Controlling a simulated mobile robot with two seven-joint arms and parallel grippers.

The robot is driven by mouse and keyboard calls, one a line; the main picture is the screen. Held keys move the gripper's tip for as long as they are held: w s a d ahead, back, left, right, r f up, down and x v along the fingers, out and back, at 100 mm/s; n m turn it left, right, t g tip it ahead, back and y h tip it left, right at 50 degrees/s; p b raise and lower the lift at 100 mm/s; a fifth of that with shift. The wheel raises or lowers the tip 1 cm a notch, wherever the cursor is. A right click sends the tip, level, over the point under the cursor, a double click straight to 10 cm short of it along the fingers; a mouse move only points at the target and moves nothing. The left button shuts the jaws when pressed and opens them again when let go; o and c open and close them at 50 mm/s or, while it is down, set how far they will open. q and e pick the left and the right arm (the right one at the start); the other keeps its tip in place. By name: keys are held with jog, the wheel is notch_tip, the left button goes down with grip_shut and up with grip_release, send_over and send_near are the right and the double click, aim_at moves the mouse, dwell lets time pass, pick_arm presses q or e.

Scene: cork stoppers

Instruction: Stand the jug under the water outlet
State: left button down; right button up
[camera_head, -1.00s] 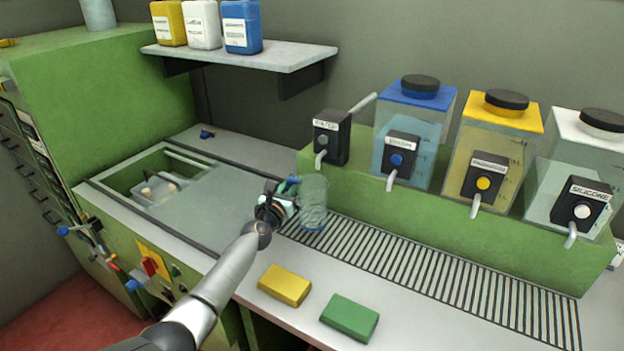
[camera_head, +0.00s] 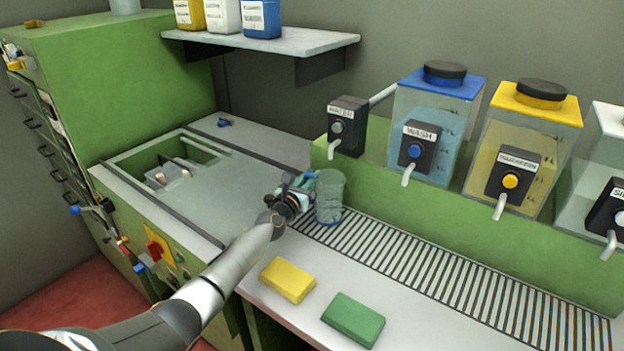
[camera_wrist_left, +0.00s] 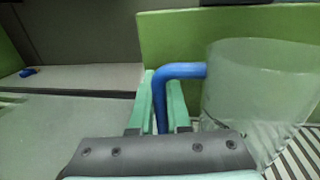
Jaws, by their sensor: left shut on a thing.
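The jug (camera_head: 330,197) is clear with a blue handle. It is upright at the left end of the slatted drain grate, below and slightly left of the water outlet (camera_head: 334,146); I cannot tell if its base touches the grate. My left gripper (camera_head: 306,185) is shut on the jug's handle from the left. In the left wrist view the blue handle (camera_wrist_left: 184,71) runs between the two green fingers (camera_wrist_left: 162,100), with the jug's clear body (camera_wrist_left: 255,95) to the right. The black dispenser box (camera_head: 346,125) labelled WATER carries the outlet. My right gripper is not in view.
The slatted grate (camera_head: 440,255) runs right under more outlets of the blue-lidded WASH tank (camera_head: 435,110) and yellow-lidded tank (camera_head: 525,140). A yellow block (camera_head: 287,280) and a green block (camera_head: 352,320) lie on the front counter. A shelf (camera_head: 270,42) hangs at the back.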

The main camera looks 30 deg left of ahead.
aim_at(322, 195)
pick_arm(q)
jog(key=shift+f+b, duration=0.25)
jog(key=shift+b, duration=0.05)
jog(key=c, duration=0.9)
grip_release()
jog(key=shift+r, duration=0.1)
jog(key=shift+r+p, duration=0.2)
jog(key=shift+p, duration=0.15)
jog(key=shift+s, duration=0.2)
jog(key=s+p, duration=0.1)
jog(key=s, duration=0.2)
jog(key=s+p, duration=0.2)
jog(key=s, duration=0.1)
jog(key=s+d+p, duration=0.1)
jog(key=s, duration=0.3)
jog(key=shift+d, duration=0.1)
jog(key=shift+s+d+p, duration=0.1)
jog(key=shift+s+p, duration=0.25)
jog(key=shift+s, duration=0.4)
